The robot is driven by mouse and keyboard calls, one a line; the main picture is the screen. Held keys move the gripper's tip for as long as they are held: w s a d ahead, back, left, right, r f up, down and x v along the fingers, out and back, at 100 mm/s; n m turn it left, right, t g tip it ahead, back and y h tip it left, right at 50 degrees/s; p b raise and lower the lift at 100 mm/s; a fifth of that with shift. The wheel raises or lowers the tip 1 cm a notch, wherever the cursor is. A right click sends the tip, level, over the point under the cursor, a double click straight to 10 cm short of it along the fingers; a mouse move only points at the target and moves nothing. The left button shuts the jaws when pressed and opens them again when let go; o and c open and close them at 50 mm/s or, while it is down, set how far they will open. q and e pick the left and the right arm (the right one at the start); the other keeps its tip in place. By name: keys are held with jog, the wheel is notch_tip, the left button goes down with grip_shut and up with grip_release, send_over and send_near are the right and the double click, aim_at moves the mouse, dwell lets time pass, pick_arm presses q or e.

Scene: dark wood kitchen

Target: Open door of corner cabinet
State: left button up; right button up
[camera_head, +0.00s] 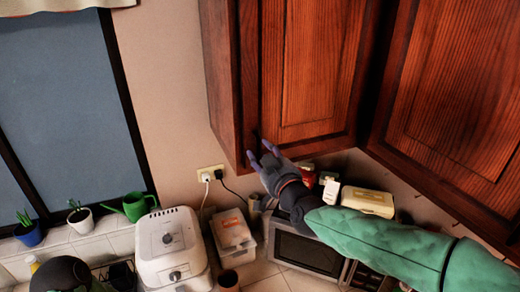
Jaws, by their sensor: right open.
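Two dark red-brown wall cabinets meet at an angle at the upper right. The left one has a panelled door (322,65) that looks closed. The right one has a larger angled door (455,95), which also looks closed. I cannot tell for sure which is the corner cabinet. My right gripper (261,152) is open, its purple fingers spread at the lower left edge of the left cabinet's door. Nothing shows between the fingers, and I cannot tell whether they touch the wood. A handle is not clearly visible. The fingers of my left gripper are not seen.
Below stand a white fryer (172,246), a clear container (232,236), a brown cup (229,281), a microwave (307,252) and a cream box (367,201). A wall outlet (210,172) has cords. A green watering can (134,206) and plants line the window sill.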

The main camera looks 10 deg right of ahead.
jog(key=shift+w+a, duration=0.15)
jog(key=shift+w, duration=0.85)
grip_shut()
